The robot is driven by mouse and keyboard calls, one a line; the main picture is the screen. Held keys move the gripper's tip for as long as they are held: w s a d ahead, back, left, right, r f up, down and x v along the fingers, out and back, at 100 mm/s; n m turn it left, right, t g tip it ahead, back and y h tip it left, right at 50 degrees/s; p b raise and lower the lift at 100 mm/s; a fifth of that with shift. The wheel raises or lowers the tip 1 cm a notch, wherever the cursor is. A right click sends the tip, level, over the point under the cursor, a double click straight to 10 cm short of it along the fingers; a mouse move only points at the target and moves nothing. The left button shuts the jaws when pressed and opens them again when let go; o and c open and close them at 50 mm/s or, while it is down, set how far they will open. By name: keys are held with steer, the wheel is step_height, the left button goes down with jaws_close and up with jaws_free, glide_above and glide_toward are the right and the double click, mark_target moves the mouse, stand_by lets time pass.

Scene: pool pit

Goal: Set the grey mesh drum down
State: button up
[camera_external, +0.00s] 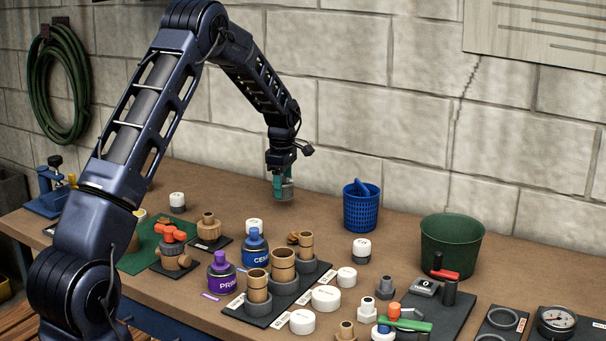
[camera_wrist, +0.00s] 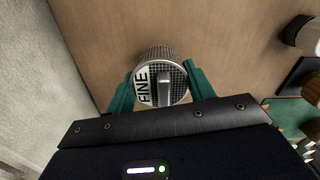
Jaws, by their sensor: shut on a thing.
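The grey mesh drum (camera_wrist: 179,82) shows in the wrist view with a white label reading "FINE" and a bar across its end. My gripper (camera_wrist: 160,88) has its two green fingers shut on it, one on each side. In the external view my gripper (camera_external: 283,178) hangs over the back part of the bench, near the wall. The drum (camera_external: 286,193) is small and partly hidden by the fingers there. It looks held above the brown bench top (camera_external: 325,235); the exact gap is hard to tell.
A blue mesh basket (camera_external: 361,210) stands right of my gripper, and a green bucket (camera_external: 451,248) farther right. White-capped pieces (camera_external: 254,226) and a dark board with brown pipe stubs (camera_external: 283,264) stand in front. Bare bench lies below and left of my gripper.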

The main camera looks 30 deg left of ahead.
steer(key=shift+f, duration=1.4)
steer(key=shift+f, duration=0.15)
steer(key=o, duration=1)
